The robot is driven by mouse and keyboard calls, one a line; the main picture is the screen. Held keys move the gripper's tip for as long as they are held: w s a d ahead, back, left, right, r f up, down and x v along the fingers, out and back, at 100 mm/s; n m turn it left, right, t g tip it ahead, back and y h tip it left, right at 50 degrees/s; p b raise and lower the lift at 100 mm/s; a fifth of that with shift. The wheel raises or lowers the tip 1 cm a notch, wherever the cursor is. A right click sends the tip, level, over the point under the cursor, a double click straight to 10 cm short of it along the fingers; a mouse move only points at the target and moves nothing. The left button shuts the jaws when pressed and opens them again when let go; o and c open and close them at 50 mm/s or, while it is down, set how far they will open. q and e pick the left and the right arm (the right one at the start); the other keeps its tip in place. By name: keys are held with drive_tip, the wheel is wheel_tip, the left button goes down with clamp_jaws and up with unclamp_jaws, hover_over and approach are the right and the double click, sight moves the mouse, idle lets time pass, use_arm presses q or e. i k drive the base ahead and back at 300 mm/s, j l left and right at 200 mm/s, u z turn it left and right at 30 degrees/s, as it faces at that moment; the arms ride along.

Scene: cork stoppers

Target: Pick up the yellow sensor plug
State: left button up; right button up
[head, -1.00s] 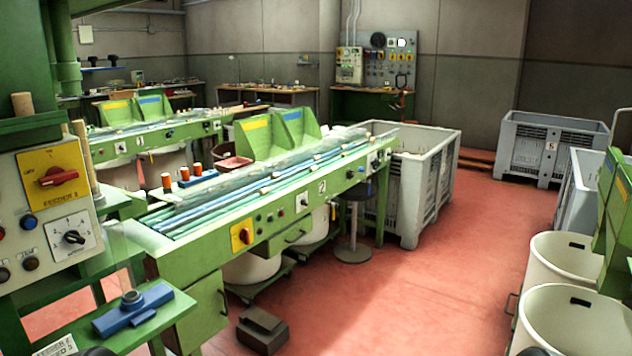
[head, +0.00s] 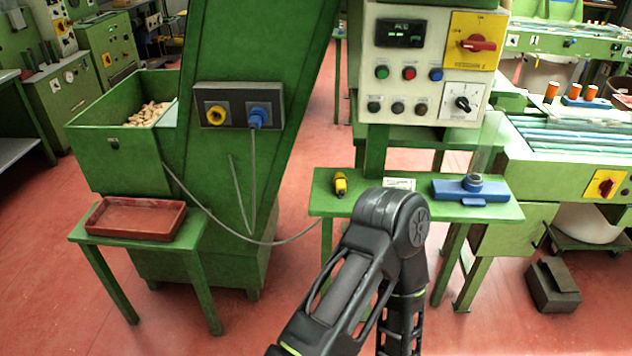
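The yellow sensor plug (head: 340,184), small with a dark tip, lies on the left part of a green shelf (head: 418,210) in the head view. On the green machine to its left, a dark socket plate (head: 237,107) carries a yellow socket (head: 217,115) with a dark centre. Beside it, a blue plug (head: 257,117) with a grey cable sits in the plate. One of my dark arms rises from the bottom, its bent joint in front of the shelf, right of the yellow plug. Neither gripper shows.
A blue fixture (head: 468,190) and a white label (head: 399,184) are on the same shelf. A control box (head: 428,65) stands above it. A grey cable (head: 235,238) sags from the machine towards the shelf. A red-brown tray (head: 137,220) rests on a green stand at left.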

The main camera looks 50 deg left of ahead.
sight(340, 180)
drive_tip(key=u, duration=1.65)
